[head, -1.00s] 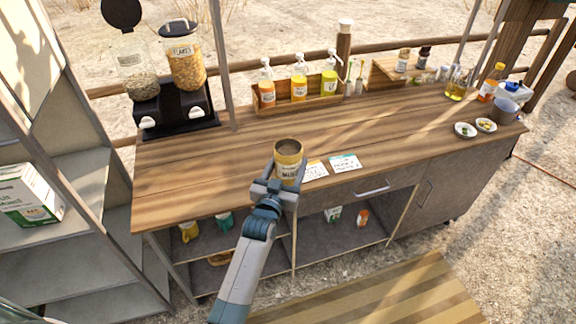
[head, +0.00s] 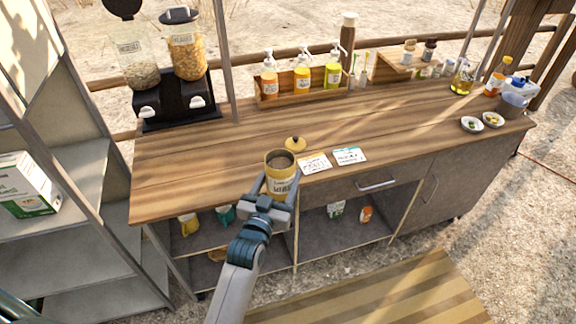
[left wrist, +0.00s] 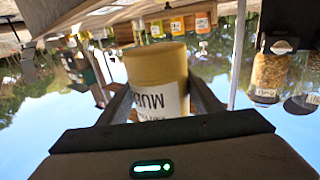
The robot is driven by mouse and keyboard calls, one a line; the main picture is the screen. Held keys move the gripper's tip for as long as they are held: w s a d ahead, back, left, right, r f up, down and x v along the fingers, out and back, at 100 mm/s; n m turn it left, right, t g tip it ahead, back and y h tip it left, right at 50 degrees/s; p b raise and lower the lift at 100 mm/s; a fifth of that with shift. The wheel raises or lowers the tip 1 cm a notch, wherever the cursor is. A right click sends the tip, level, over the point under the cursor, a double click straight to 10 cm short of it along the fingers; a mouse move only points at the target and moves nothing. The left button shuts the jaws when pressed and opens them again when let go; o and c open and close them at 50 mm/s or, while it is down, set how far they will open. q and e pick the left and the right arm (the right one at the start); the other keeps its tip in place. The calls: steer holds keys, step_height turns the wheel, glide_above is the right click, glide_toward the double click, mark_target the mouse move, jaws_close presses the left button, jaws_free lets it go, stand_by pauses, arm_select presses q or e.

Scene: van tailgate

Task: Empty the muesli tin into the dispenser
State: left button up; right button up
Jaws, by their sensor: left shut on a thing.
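My left gripper (head: 279,191) is shut on the yellow muesli tin (head: 281,180), holding it upright by the counter's front edge. The tin is open at the top, and brown muesli shows inside. In the left wrist view the tin (left wrist: 158,80) sits between both fingers, its label partly showing. The tin's round gold lid (head: 295,144) lies on the counter just behind it. The black dispenser (head: 178,108) stands at the back left with two clear jars. Its left jar (head: 138,66), partly filled with muesli, has its lid swung up. The flakes jar (head: 187,50) is closed. My right gripper is not in view.
The wooden counter (head: 200,165) is clear between tin and dispenser. A thin upright post (head: 222,60) stands right of the dispenser. Two cards (head: 349,156) lie right of the tin. A wooden rack (head: 300,93) of pump bottles stands at the back.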

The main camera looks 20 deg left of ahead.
arm_select(q)
steer(key=s+b, duration=0.4)
steer(key=s, duration=0.6)
steer(key=b, duration=0.2)
glide_toward(273, 187)
steer(key=s+r, duration=0.2)
steer(key=shift+s+a+r, duration=0.2)
steer(key=shift+s+a, duration=0.05)
steer(key=shift+s, duration=0.15)
